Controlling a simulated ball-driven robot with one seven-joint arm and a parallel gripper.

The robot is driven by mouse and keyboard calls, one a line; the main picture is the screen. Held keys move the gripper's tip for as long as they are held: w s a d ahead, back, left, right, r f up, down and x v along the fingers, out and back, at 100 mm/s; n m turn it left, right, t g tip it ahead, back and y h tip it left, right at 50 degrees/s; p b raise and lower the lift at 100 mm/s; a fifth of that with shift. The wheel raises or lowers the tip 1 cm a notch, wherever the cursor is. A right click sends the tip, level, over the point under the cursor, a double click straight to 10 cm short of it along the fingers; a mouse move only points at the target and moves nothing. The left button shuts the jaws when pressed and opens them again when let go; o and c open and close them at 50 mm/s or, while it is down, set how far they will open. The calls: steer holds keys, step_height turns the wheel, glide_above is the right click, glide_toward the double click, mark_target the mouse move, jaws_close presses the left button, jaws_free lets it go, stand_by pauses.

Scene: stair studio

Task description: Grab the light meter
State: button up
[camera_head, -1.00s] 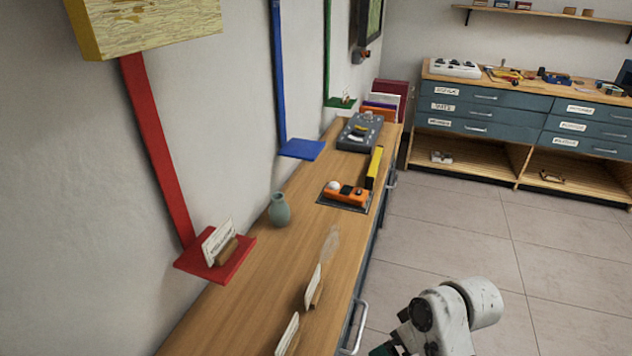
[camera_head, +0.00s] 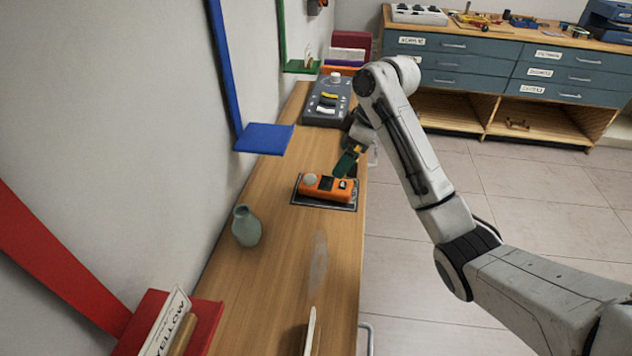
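The light meter (camera_head: 325,188) is an orange handheld device with a pale round dome at its left end and a dark screen. It lies flat on a dark mat (camera_head: 341,207) on the wooden counter. My gripper (camera_head: 346,165) has dark green fingers and is just behind and slightly right of the meter, apparently above the counter. The fingers look apart from the meter. Their spacing is hidden by the angle and small size.
A grey-green vase (camera_head: 246,227) stands left of the mat. A grey control box (camera_head: 327,101) sits farther back. A blue shelf (camera_head: 263,138) and a red shelf (camera_head: 207,325) with cards jut from the left wall. Bare counter (camera_head: 285,270) lies in front of the mat.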

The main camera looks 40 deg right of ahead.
mark_target(326, 183)
steer(key=x, duration=1)
steer(key=shift+w+a+r, duration=0.1)
steer(key=c, duration=1.2)
